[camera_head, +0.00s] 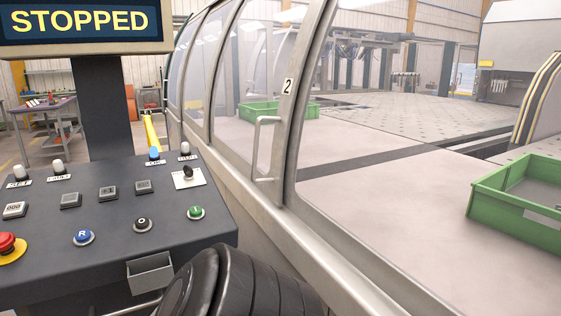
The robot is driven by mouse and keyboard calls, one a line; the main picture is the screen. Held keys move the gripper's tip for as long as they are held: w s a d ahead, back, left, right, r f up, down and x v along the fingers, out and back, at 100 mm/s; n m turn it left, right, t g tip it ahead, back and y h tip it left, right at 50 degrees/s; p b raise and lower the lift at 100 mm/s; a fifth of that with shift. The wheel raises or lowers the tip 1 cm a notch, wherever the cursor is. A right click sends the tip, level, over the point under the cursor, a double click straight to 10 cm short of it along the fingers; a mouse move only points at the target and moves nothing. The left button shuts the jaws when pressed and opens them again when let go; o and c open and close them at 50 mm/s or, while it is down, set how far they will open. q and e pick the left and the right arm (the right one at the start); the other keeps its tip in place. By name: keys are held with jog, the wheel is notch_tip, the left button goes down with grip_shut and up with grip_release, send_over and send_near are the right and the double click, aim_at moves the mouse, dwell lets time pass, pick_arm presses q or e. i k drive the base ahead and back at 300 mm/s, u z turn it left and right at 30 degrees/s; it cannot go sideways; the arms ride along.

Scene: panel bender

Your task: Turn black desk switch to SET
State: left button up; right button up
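The black desk switch (188,171) sits on a small white plate (198,180) at the back right of the dark control desk (110,226). Its knob stands up from the plate. The markings on the plate are too small to read, so I cannot tell which position it points to. A white-topped lamp (20,172) at the desk's left has a label that seems to read SET. Neither of my grippers is in view, and nothing touches the switch.
The desk carries a red emergency button (7,243), a blue button (84,237), a black button (142,224) and a green button (196,212). A display (84,22) above reads STOPPED. A glazed door with a handle (264,149) stands right of the desk. A green crate (487,200) lies further right.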

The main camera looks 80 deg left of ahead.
aim_at(188, 175)
jog(key=u, duration=2.45)
